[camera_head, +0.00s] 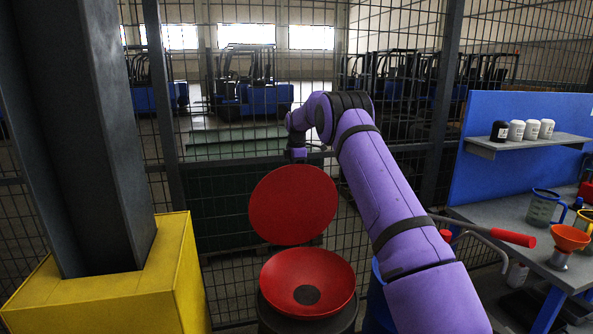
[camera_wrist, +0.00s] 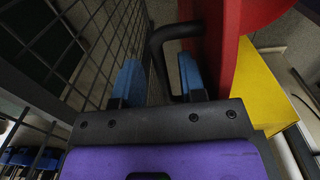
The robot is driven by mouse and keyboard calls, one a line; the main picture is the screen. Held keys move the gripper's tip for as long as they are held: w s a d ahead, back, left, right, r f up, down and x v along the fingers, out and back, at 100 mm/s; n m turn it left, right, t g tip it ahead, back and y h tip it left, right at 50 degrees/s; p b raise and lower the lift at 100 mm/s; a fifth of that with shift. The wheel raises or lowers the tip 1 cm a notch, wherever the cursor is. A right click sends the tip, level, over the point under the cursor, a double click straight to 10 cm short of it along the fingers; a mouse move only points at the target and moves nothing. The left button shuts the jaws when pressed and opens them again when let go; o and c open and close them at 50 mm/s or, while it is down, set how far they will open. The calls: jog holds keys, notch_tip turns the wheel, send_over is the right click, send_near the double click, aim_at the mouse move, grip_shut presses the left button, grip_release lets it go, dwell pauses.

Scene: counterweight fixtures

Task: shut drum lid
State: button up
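The round red drum lid (camera_head: 293,204) stands raised and tilted up behind the drum in the head view. Its edge also shows as a red band in the wrist view (camera_wrist: 222,50). The drum (camera_head: 307,318) is dark, with a red funnel-shaped top (camera_head: 335,280) that has a dark centre. A black bent handle (camera_wrist: 160,50) joins the lid in the wrist view. My gripper (camera_wrist: 159,68) is open, with its blue fingers apart and part of the handle between them. In the head view my gripper is mostly hidden behind the lid's top edge.
A wire mesh fence (camera_head: 235,180) stands close behind the drum. A yellow block (camera_head: 110,300) with a dark post is at left. At right, a workbench (camera_head: 490,212) holds jugs and an orange funnel (camera_head: 570,238). A red-gripped lever (camera_head: 513,237) juts out beside my arm.

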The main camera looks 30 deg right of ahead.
grip_shut()
